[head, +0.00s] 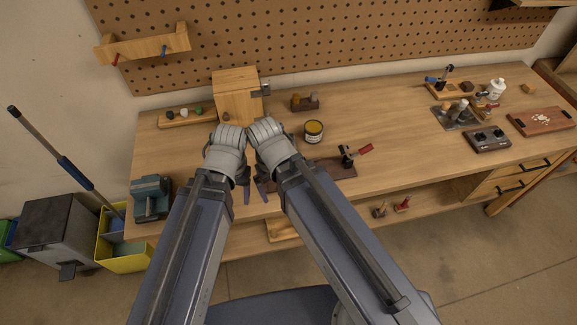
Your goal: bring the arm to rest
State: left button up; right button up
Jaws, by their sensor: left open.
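Both of my arms reach forward from the bottom of the head view and end side by side over the front part of the workbench (390,135). My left gripper (247,193) is folded back under its wrist near the bench's front edge. Only part of its dark fingers shows; it is open, with nothing seen between them. My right gripper (263,190) is close beside it, mostly hidden under my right arm, so its opening cannot be made out.
A wooden box (236,96) stands just beyond my wrists. A yellow-topped can (314,131) and a red-handled clamp (349,156) are right of them. A vise (151,198) sits at the bench's left corner. Open bench lies between the can and the dark metal tray (452,121).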

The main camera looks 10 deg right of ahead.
notch_tip(320, 180, down, 3)
jog(key=b, duration=0.3)
jog(key=shift+f, duration=0.15)
